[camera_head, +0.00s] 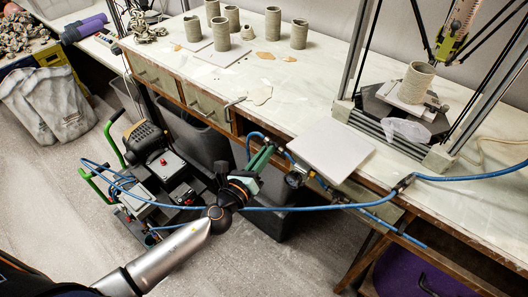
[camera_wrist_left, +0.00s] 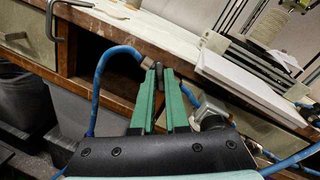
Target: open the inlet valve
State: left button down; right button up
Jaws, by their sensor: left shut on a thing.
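My left gripper (camera_head: 268,148) has green fingers and reaches to the front edge of the workbench. In the left wrist view the fingertips (camera_wrist_left: 159,72) are close together, shut on a small dark part between them, which looks like the inlet valve's handle (camera_wrist_left: 159,70). A blue hose (camera_wrist_left: 101,80) loops up to a metal fitting (camera_wrist_left: 146,61) right beside the fingertips. The valve body is mostly hidden by the fingers, so its open or closed position cannot be told. A round gauge (camera_head: 295,180) hangs just right of the gripper. My right gripper is not in view.
A white board (camera_head: 330,150) overhangs the bench edge right of the gripper. A clay printer with a clay pot (camera_head: 416,82) stands on the bench. Blue hoses (camera_head: 300,208) run across the front. A compressor (camera_head: 150,140) stands on the floor at left. Clay pots (camera_head: 273,24) stand farther back.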

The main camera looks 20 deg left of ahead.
pick_arm(q)
jog(key=n+g+y+p, duration=0.1)
jog(key=n+p, duration=0.1)
jog(key=n, duration=0.3)
jog(key=n+y+p, duration=0.1)
jog(key=n+p, duration=0.1)
jog(key=n, duration=0.3)
jog(key=shift+d+r+n+g, duration=0.15)
jog(key=shift+n+g, duration=0.25)
jog(key=shift+p, duration=0.3)
jog(key=c, duration=0.9)
grip_release()
jog(key=b+v, duration=0.1)
jog(key=v, duration=1.1)
jog(key=shift+s+d, duration=0.1)
jog(key=shift+s, duration=0.15)
